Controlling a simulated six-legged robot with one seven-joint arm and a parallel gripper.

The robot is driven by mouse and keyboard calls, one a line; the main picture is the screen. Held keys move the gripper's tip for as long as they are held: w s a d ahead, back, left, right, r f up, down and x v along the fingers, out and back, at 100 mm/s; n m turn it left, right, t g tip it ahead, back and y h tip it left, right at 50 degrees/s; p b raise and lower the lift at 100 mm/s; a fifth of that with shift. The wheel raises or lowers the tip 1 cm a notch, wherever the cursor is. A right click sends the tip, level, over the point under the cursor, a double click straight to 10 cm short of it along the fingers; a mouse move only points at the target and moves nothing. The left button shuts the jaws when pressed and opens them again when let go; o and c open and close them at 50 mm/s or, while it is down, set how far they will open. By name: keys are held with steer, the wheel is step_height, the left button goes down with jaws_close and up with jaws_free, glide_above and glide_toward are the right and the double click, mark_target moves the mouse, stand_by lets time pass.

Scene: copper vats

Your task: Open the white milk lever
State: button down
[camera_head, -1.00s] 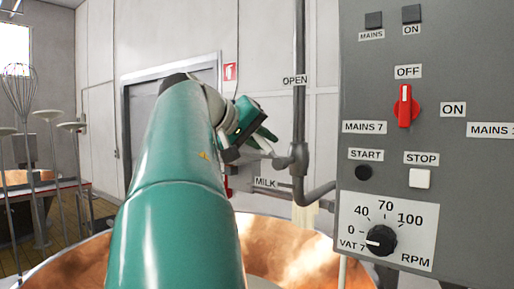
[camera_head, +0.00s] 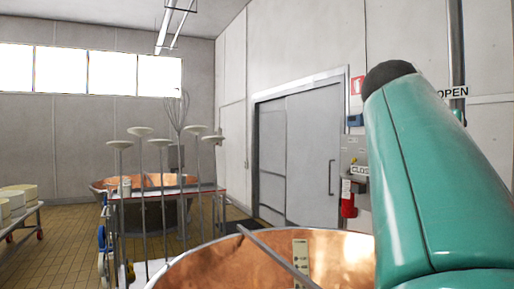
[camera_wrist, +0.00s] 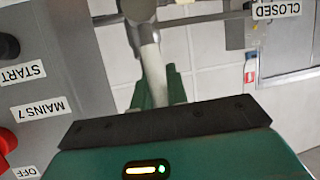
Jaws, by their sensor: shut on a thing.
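The white milk lever (camera_wrist: 153,68) shows in the wrist view as a pale rod coming down from a grey pipe fitting (camera_wrist: 138,10). My gripper (camera_wrist: 158,92) is shut on it, with one green finger at each side of the rod. The lever's end is hidden behind the gripper's dark front edge. A CLOSED label (camera_wrist: 276,10) is at the upper right of the wrist view. In the head view my arm hides the gripper and lever. An OPEN label (camera_head: 452,92) shows beside the vertical pipe (camera_head: 456,50).
The grey control panel (camera_wrist: 50,75) is close at the left in the wrist view. In the head view a copper vat (camera_head: 215,265) is below my arm. Tall stirring tools (camera_head: 163,190) stand before another copper vat (camera_head: 105,187). A grey sliding door (camera_head: 305,150) is behind.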

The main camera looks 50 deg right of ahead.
steer(key=shift+s, duration=0.25)
stand_by(0.3)
steer(key=c, duration=1.4)
jaws_free()
steer(key=shift+s, duration=0.1)
steer(key=shift+w, duration=0.2)
steer(key=shift+a, duration=0.15)
